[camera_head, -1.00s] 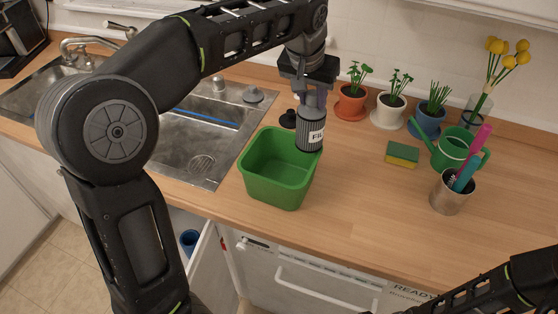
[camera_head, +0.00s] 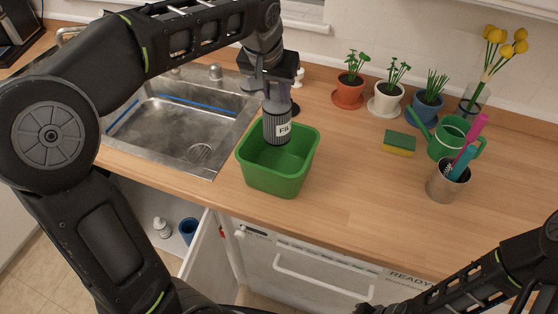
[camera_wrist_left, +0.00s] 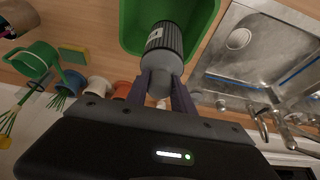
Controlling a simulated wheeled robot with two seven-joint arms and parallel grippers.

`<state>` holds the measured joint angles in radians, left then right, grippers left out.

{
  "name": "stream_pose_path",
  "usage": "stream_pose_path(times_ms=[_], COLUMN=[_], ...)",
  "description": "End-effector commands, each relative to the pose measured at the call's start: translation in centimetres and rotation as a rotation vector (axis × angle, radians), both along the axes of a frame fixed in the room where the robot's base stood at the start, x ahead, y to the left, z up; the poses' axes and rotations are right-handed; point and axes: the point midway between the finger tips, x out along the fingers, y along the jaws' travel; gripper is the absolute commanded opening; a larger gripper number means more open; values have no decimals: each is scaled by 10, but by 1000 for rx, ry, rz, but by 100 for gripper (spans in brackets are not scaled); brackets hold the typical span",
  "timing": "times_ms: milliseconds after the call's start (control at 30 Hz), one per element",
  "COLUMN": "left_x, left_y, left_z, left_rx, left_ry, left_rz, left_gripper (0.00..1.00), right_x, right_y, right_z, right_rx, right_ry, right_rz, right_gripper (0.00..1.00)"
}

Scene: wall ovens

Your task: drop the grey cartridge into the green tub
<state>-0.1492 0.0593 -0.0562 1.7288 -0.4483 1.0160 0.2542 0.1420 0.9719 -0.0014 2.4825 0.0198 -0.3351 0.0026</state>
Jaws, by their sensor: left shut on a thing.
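The grey cartridge (camera_head: 276,125), ribbed with a white label, hangs upright from my left gripper (camera_head: 270,95), which is shut on its top. The green tub (camera_head: 272,179) stands on the counter beside the sink. In the head view the cartridge's lower end overlaps the tub's opening, over its back left part. In the left wrist view the cartridge (camera_wrist_left: 165,40) sits between the fingers (camera_wrist_left: 162,82) with the tub (camera_wrist_left: 131,35) behind it. The tub's inside looks empty where it shows. My right arm comes in at the lower right; its gripper is not clearly visible.
The sink (camera_head: 180,122) lies left of the tub.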

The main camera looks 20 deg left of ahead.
Motion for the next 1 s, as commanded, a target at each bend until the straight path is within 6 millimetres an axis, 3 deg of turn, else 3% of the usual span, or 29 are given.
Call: stream_pose_path(times_ms=[433, 867, 900, 1000], left_x=[0, 0, 0, 0], left_y=[0, 0, 0, 0], left_z=[-49, -55, -55, -55], left_rx=[0, 0, 0, 0], left_ry=[0, -1, -1, -1], left_rz=[0, 0, 0, 0], left_gripper=[0, 0, 31, 39], right_x=[1, 1, 1, 1], right_y=[3, 5, 5, 5], right_z=[-29, -31, -31, -31], right_rx=[6, 9, 9, 9], right_ry=[-12, -15, -15, -15], right_rz=[1, 2, 2, 2], right_gripper=[36, 36, 36, 36])
